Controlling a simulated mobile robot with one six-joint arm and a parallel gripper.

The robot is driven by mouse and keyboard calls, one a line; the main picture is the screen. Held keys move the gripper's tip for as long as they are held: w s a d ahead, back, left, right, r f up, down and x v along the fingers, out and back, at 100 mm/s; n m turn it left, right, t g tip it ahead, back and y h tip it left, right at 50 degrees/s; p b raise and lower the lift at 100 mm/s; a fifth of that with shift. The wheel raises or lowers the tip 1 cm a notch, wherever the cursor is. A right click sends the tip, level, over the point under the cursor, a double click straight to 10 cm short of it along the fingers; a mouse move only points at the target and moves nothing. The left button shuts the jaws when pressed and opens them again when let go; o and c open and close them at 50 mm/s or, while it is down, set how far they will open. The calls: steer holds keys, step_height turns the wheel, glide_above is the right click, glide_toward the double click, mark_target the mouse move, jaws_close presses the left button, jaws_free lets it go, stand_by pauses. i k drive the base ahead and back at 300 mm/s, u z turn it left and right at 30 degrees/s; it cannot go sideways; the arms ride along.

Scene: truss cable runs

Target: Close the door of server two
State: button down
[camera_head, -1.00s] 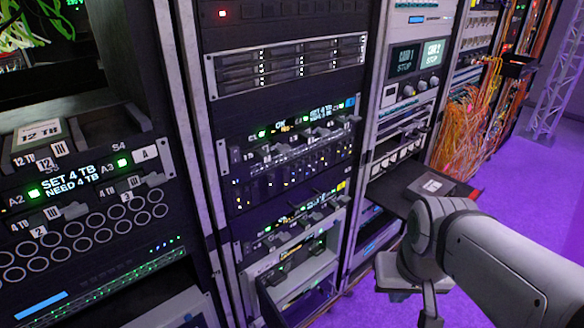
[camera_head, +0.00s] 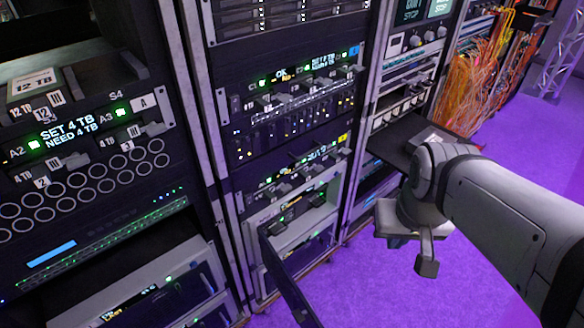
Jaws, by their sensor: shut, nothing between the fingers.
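A dark, narrow door panel (camera_head: 287,282) stands swung out from the lower part of the middle rack, and its lower end runs off the bottom of the picture. Behind it is a pale-framed open bay (camera_head: 300,207) with small green lights. A unit with a yellow tag (camera_head: 343,138) sits just above that bay. I cannot read which number the door belongs to. My gripper (camera_head: 426,267) points down at the right, shut and empty, well apart from the door and to its right, over the purple floor.
A dark pull-out shelf (camera_head: 392,150) juts from the right rack, just behind my arm. Orange cables (camera_head: 480,95) hang at the far right. The left rack (camera_head: 90,170) stands close in front. Purple floor (camera_head: 375,290) is clear between the door and my gripper.

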mark_target(291, 294)
steer(key=u, duration=0.95)
steer(key=k, duration=0.7)
steer(key=z, duration=0.55)
